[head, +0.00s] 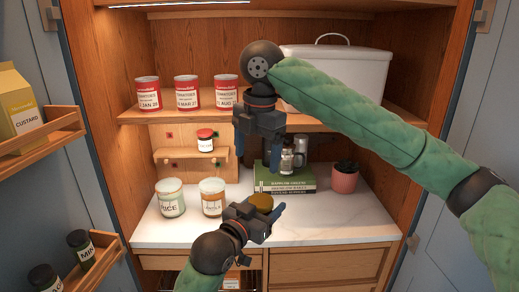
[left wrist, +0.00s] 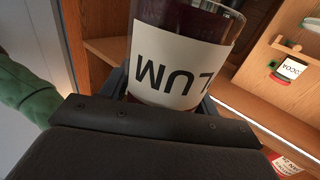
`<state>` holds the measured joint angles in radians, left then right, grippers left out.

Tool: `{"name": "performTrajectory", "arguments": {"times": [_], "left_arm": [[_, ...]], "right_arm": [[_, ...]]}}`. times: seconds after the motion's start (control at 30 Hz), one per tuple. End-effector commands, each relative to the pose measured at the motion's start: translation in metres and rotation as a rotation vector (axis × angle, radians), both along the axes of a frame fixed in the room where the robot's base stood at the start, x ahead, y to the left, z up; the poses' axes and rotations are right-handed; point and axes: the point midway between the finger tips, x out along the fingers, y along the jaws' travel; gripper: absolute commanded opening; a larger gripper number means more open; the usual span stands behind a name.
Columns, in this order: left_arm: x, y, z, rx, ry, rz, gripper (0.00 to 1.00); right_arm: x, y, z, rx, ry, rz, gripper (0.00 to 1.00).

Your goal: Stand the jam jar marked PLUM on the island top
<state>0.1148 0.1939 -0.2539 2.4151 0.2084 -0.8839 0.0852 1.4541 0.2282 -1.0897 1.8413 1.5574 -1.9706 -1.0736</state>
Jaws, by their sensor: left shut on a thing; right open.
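The PLUM jam jar (left wrist: 185,55) has dark red contents and a white label, upside down in the left wrist view, with its first letter hidden. My left gripper (head: 260,211) is shut on it. In the head view its brownish lid (head: 261,201) shows between the fingers, in front of the marble counter; most of the jar is hidden. My right gripper (head: 258,155) is open and empty, higher up, in front of the shelf and the books. I see no island top in these frames.
The marble counter (head: 330,228) holds a RICE jar (head: 170,198), another labelled jar (head: 212,197), green books (head: 285,180) and a potted plant (head: 345,177). A small jar (head: 205,140) stands on a little rack. Tomato tins (head: 187,92) and a white bin (head: 345,68) fill the shelf. Door racks flank the left.

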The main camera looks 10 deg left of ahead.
Motion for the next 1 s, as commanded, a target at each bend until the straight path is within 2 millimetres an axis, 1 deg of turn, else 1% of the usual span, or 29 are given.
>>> {"name": "performTrajectory", "arguments": {"times": [0.1, 0.17, 0.27, 0.37, 0.47, 0.8, 1.0], "left_arm": [[0.0, 0.0, 0.001, -0.001, -0.002, 0.0, 0.21], [0.0, 0.0, 0.001, -0.001, -0.002, 0.0, 0.21], [0.0, 0.0, 0.001, -0.001, -0.002, 0.0, 0.21], [0.0, 0.0, 0.001, -0.001, -0.002, 0.0, 0.21], [0.0, 0.0, 0.001, -0.001, -0.002, 0.0, 0.21], [0.0, 0.0, 0.001, -0.001, -0.002, 0.0, 0.21], [0.0, 0.0, 0.001, -0.001, -0.002, 0.0, 0.21]], "right_arm": [[-0.003, -0.005, 0.008, -0.044, 0.008, 0.05, 0.81], [-0.004, -0.007, 0.009, -0.058, 0.012, 0.065, 0.81], [-0.005, -0.008, 0.008, -0.07, 0.017, 0.079, 0.81], [-0.005, -0.008, 0.002, -0.072, 0.018, 0.082, 0.81], [-0.006, -0.008, -0.01, -0.071, 0.02, 0.082, 0.81], [-0.006, -0.008, -0.064, -0.069, 0.019, 0.08, 0.81], [-0.005, -0.009, -0.091, -0.071, 0.018, 0.079, 0.81]]}}
